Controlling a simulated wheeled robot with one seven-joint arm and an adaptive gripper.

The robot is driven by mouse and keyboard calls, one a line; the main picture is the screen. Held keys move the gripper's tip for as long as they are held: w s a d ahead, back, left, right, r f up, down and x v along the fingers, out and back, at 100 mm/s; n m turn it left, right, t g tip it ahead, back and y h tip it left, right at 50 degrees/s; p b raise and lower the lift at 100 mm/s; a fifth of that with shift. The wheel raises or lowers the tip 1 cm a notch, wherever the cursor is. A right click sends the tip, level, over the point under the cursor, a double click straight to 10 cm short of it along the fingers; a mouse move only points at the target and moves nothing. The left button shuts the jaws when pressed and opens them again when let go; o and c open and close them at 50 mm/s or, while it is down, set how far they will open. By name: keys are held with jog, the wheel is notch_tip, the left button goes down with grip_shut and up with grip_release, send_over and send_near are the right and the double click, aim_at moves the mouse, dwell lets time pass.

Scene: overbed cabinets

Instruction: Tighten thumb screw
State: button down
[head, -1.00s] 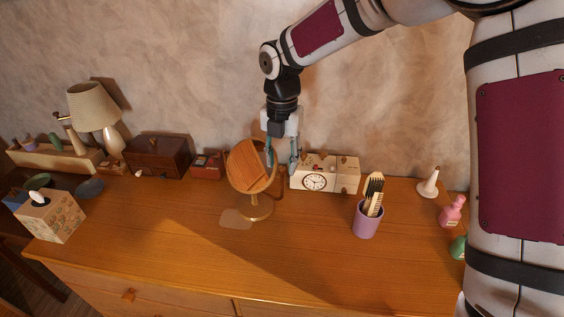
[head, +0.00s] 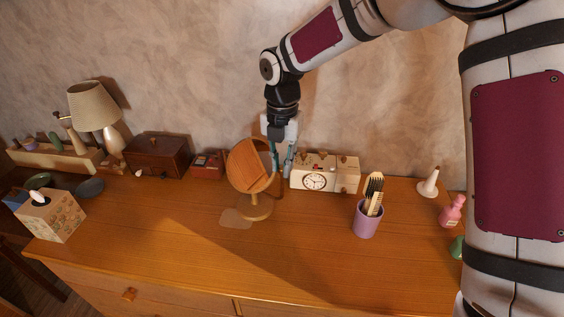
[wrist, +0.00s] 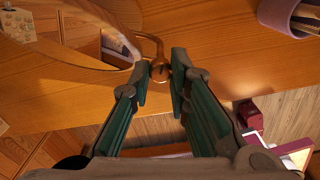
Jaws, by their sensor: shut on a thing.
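A round tilting mirror (head: 244,166) on a wooden stand (head: 254,211) stands on the dresser; its glass reflects wood. In the wrist view the mirror (wrist: 60,45) fills the upper left, with its curved bracket (wrist: 153,40) reaching down to a small brass thumb screw (wrist: 160,72). My gripper (head: 281,172) points down at the mirror's right side. In the wrist view my gripper (wrist: 161,73) has its two fingertips on either side of the thumb screw, shut on it. The screw is too small to make out in the head view.
A white box with a clock face (head: 316,182) stands close to the right of my gripper. A purple cup with brushes (head: 367,218) is further right. A red box (head: 207,165) and a dark wooden box (head: 157,155) stand left. The dresser front (head: 300,255) is clear.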

jog(key=m, duration=0.7)
jog(key=shift+m, duration=0.4)
jog(key=m, duration=0.3)
jog(key=shift+m, duration=0.3)
jog(key=m, duration=0.3)
jog(key=shift+m, duration=0.3)
jog(key=m, duration=1)
jog(key=shift+m, duration=2.4)
